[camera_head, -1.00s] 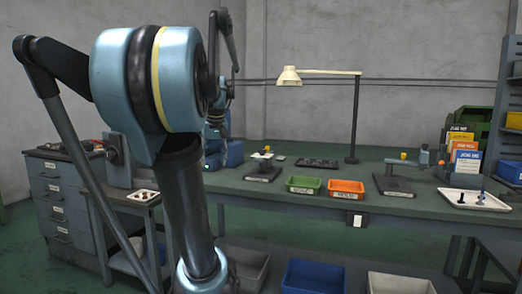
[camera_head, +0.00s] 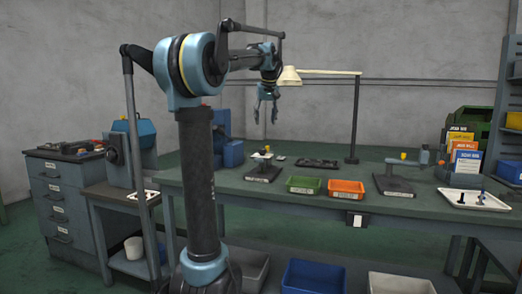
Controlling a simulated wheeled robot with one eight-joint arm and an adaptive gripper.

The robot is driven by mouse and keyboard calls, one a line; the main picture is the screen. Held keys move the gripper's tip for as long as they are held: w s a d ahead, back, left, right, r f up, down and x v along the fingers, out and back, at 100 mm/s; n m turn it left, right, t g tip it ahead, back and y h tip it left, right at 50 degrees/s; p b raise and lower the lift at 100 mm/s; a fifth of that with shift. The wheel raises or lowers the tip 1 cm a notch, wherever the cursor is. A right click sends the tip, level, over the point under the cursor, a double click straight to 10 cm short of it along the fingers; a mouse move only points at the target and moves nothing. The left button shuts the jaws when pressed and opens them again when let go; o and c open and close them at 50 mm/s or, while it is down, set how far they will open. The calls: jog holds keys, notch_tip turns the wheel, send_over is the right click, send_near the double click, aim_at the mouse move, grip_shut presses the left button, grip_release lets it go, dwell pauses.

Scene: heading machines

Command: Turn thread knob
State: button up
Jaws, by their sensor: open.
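My gripper (camera_head: 266,117) is open and empty. It hangs fingers down in the air above the left part of the workbench, well above a small fixture (camera_head: 263,174) on a dark base. This fixture has a small yellow top piece (camera_head: 267,148). A second fixture (camera_head: 394,184) stands farther right on the bench and carries a yellow knob-like piece (camera_head: 403,155). No knob is clearly marked as the thread knob, and I cannot tell which one it is. My gripper touches neither fixture.
Green (camera_head: 305,185) and orange (camera_head: 346,188) trays sit between the fixtures. A white tray (camera_head: 475,200) with small parts lies at right. A machine (camera_head: 130,150) and drawer cabinet (camera_head: 65,200) stand at left.

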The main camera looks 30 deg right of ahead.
aim_at(262, 152)
jog(key=x, duration=1.5)
jog(key=shift+w+a+f, duration=0.1)
jog(key=shift+f, duration=0.3)
jog(key=c, duration=1)
